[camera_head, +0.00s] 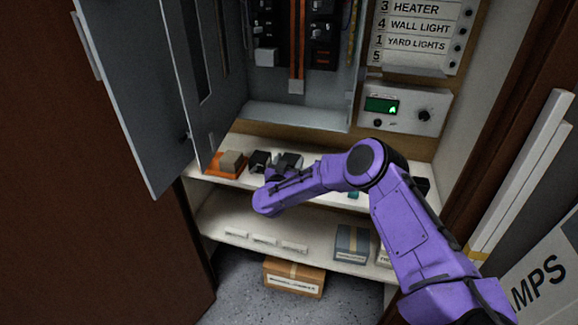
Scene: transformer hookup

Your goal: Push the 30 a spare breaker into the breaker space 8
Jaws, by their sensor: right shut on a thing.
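My right gripper (276,175) reaches in from the right over the upper shelf, its fingers small and dark. It is shut on a dark breaker-like block (289,160) at the shelf; its label cannot be read, so I cannot tell whether it is the 30 A spare. Another black block (260,160) sits just left of it. The open breaker panel (298,112) stands above and behind, with dark breakers (323,45) on both sides of an orange strip. Space 8 cannot be made out. My left gripper is not in view.
An orange tray (214,168) with a beige block stands at the shelf's left. The grey panel door (135,80) hangs open at left. A control box (402,108) with a green display is at right. Boxes (352,243) stand on the lower shelf.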

